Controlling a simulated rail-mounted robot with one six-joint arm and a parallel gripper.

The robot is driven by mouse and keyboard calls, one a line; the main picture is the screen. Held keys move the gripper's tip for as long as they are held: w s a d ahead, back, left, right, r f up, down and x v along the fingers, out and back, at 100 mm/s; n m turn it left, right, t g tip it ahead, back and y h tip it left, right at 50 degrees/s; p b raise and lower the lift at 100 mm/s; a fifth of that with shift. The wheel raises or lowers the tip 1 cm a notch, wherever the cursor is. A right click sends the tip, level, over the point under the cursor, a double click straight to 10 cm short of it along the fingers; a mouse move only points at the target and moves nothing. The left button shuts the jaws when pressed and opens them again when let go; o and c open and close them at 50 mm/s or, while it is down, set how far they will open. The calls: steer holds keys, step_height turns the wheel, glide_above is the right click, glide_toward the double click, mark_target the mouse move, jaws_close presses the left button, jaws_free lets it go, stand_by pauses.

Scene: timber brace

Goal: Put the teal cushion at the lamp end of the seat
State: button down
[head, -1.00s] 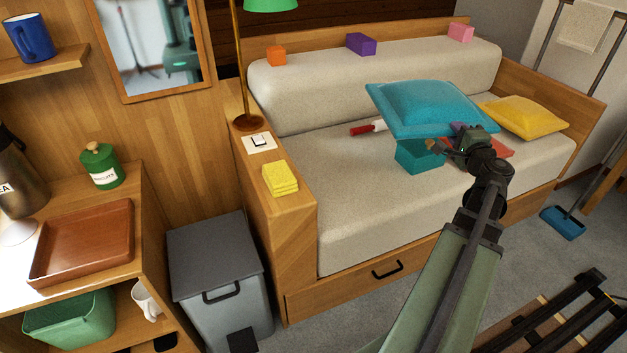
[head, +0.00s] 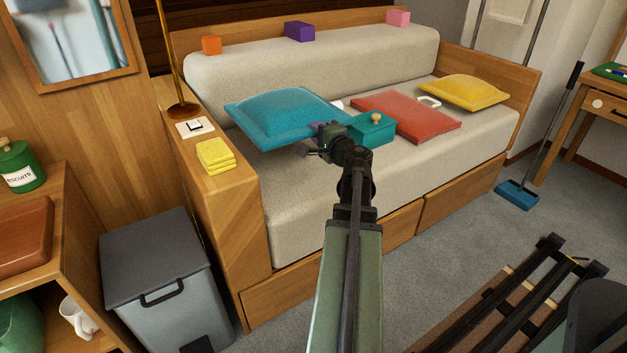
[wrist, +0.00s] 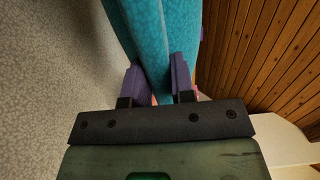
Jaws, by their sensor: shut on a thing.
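The teal cushion (head: 285,113) is in my gripper (head: 322,137), held by its edge over the left part of the pale seat (head: 310,205). It appears raised above the seat and slightly tilted; the gap beneath is hard to judge. In the wrist view the purple fingers of my gripper (wrist: 156,85) are shut on the teal cushion (wrist: 145,25). The lamp's brass pole (head: 166,55) stands on the wooden arm at the seat's left end. The lamp's shade is out of the now view.
A teal box with a knob (head: 374,130), a red cushion (head: 408,114) and a yellow cushion (head: 464,90) are on the seat, right of my gripper. Yellow cloths (head: 214,156) lie on the left armrest (head: 225,200). Small blocks line the backrest top.

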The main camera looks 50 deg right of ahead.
step_height(320, 180, down, 10)
steer(key=b, duration=0.7)
steer(key=shift+f+b, duration=0.15)
steer(key=shift+b, duration=0.15)
steer(key=shift+r+p, duration=0.3)
steer(key=shift+f, duration=0.2)
steer(key=c, duration=1)
jaws_free()
steer(key=shift+o, duration=0.2)
steer(key=shift+r, duration=0.2)
steer(key=v, duration=1.2)
